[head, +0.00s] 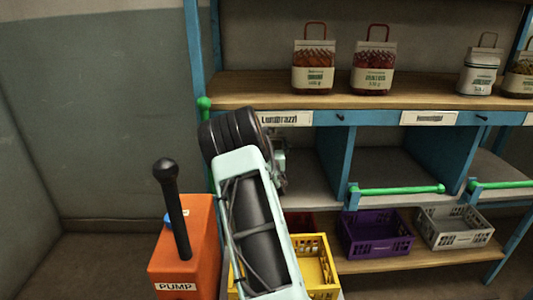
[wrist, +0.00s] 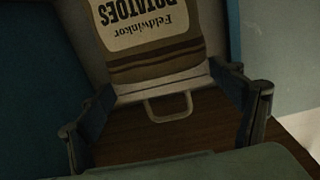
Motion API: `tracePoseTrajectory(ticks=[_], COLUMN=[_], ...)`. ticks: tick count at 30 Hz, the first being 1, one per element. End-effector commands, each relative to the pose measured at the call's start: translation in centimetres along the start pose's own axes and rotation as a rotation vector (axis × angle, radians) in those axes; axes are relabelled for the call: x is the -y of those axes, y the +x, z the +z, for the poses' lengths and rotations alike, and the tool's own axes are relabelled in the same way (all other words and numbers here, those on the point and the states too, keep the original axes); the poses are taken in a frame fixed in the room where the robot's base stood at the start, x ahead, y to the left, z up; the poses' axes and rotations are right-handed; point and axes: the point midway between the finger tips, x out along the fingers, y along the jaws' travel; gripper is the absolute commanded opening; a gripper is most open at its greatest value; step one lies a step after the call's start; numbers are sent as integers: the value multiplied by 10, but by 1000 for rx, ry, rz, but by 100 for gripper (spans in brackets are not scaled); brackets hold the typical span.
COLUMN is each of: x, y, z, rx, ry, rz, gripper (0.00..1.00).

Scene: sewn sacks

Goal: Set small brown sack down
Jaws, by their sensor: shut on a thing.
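The small brown sack (wrist: 155,45) shows in the wrist view, with a pale "Feldwinkor POTATOES" label that reads upside down and darker brown bands. Its pale top edge and loop handle (wrist: 168,107) point toward the bottom of the picture. My gripper (wrist: 160,84) has a finger on either side of the sack near this edge and is shut on it. Whether the sack touches a surface cannot be told. In the head view my arm hides the sack and most of the gripper.
A dark wooden surface (wrist: 150,138) shows around the handle. The blue rack's upper shelf (head: 420,88) holds several jar-like packs. Below are open compartments with green bars (head: 400,189), then yellow (head: 318,268), purple (head: 377,247) and grey (head: 455,238) crates. An orange pump (head: 186,250) stands left of my arm.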

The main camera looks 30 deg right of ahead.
Motion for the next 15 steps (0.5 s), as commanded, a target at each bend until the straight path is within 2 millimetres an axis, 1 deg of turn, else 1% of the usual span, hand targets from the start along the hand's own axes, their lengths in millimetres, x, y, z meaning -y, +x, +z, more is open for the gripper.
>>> tracePoseTrajectory(ticks=[2, 4, 6, 9, 15], x=[2, 4, 3, 3, 3], y=[4, 8, 8, 8, 8], z=[2, 9, 22, 35, 36], rx=[-6, -5, -2, -4, -8], ry=[0, 0, -1, 0, 1], rz=[-1, -2, -1, -1, -1], gripper=[27, 27, 27, 27, 27])
